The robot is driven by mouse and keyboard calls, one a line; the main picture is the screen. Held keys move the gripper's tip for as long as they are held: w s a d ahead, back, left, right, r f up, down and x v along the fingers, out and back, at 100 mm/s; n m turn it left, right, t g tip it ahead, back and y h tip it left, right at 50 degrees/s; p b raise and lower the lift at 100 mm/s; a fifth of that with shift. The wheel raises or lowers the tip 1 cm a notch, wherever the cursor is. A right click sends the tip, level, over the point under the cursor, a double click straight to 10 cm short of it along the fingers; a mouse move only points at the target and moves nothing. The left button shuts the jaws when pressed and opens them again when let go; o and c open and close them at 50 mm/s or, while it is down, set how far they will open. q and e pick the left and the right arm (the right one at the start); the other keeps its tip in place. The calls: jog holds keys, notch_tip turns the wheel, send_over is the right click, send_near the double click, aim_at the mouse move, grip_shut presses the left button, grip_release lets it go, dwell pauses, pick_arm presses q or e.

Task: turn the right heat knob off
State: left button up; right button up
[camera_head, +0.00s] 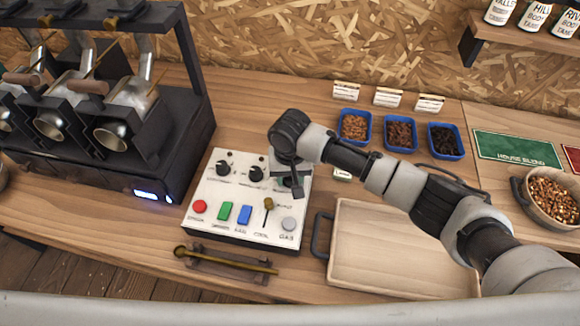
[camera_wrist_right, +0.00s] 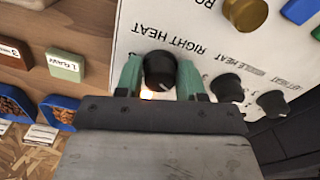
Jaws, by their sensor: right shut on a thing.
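The right heat knob (camera_wrist_right: 159,70) is a round black knob on the white control panel (camera_head: 205,227), by the printed words RIGHT HEAT in the wrist view. My right gripper (camera_wrist_right: 160,75) has its two green fingers on either side of the knob, shut on it. A short white mark shows on the knob's lower right edge, and a small warm glow shows just below it. In the head view my right gripper (camera_head: 292,183) reaches down over the panel's upper right corner and hides the knob. My left gripper is not in view.
Two other black knobs, the left (camera_head: 223,168) and middle (camera_head: 256,173), sit beside it. A brass-topped lever (camera_head: 268,204) and coloured buttons are on the panel's front. A wooden tray (camera_head: 390,245) stands right of the panel, and a black roaster (camera_head: 165,150) stands left.

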jog(key=n+p, duration=0.1)
jog(key=n, duration=0.1)
jog(key=shift+r+n+p, duration=0.15)
jog(key=shift+n+p, duration=1.05)
jog(key=shift+n, duration=0.8)
jog(key=o, duration=0.9)
notch_tip(320, 180, up, 10)
jog(key=shift+r+b, duration=0.25)
jog(key=shift+b, duration=0.25)
